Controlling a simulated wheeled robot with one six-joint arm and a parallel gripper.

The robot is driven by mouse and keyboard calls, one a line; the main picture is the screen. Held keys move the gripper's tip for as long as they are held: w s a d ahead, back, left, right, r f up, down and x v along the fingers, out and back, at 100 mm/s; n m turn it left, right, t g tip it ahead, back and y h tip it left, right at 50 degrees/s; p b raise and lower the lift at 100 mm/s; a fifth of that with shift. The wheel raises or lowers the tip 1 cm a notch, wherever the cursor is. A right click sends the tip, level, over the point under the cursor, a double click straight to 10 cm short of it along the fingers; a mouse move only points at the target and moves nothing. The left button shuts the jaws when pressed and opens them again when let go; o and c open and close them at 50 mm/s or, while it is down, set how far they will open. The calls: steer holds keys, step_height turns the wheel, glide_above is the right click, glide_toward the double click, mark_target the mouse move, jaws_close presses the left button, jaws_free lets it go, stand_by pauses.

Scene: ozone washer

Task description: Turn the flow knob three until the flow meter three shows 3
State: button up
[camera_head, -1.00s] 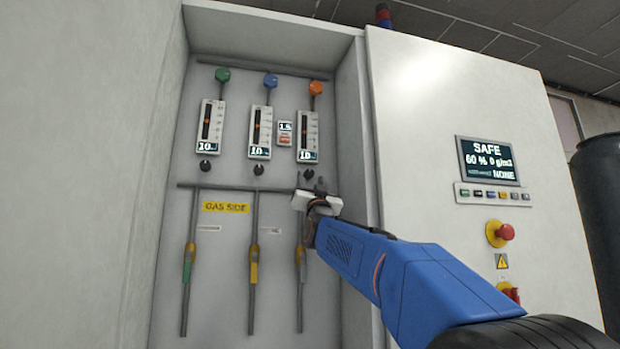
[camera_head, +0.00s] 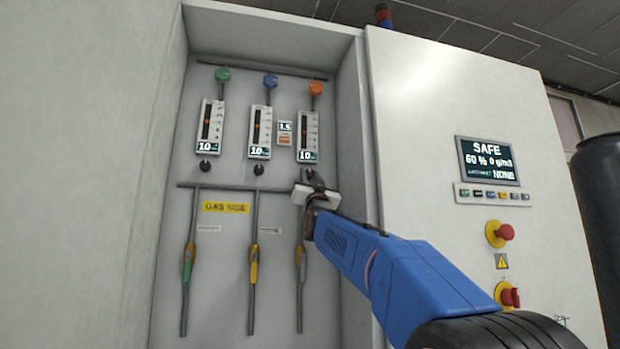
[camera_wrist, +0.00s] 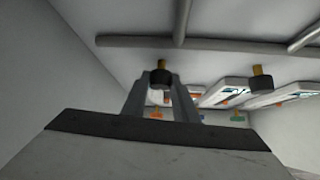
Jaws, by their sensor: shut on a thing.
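Flow meter three (camera_head: 307,130) is the right of the three upright meters, below the orange ball. Its display reads 10 or 1.0; I cannot tell whether there is a decimal point. Flow knob three (camera_wrist: 160,78) is a small black knob on a brass stem in the wrist view, between my fingers. The fingers, also in the wrist view (camera_wrist: 161,92), are shut on the knob.
The left knob (camera_head: 205,165) and middle knob (camera_head: 259,169) sit below their meters. A horizontal pipe (camera_head: 225,186) runs just below the knobs, with vertical valve pipes under it. The recess's right side wall (camera_head: 356,140) stands close to my arm.

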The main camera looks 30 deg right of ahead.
steer(key=shift+s+d+r+n+t+y, duration=0.1)
steer(key=shift+n+t+y, duration=0.2)
steer(key=shift+n+y, duration=1.25)
steer(key=shift+d+r+n+t+y, duration=0.1)
steer(key=shift+n+t+y, duration=0.2)
steer(key=shift+n+y, duration=1.55)
steer(key=shift+n, duration=0.3)
steer(key=shift+n+y, duration=0.7)
steer(key=shift+n, duration=0.2)
steer(key=shift+f+n+y, duration=0.1)
steer(key=shift+n+y, duration=0.5)
steer(key=shift+y, duration=0.1)
steer(key=o, duration=1)
steer(key=shift+a+m+h, duration=0.1)
steer(key=shift+m+h, duration=0.6)
steer(key=shift+m, duration=0.2)
steer(key=m+h, duration=0.2)
steer(key=shift+m+h, duration=0.3)
steer(key=shift+h, duration=0.1)
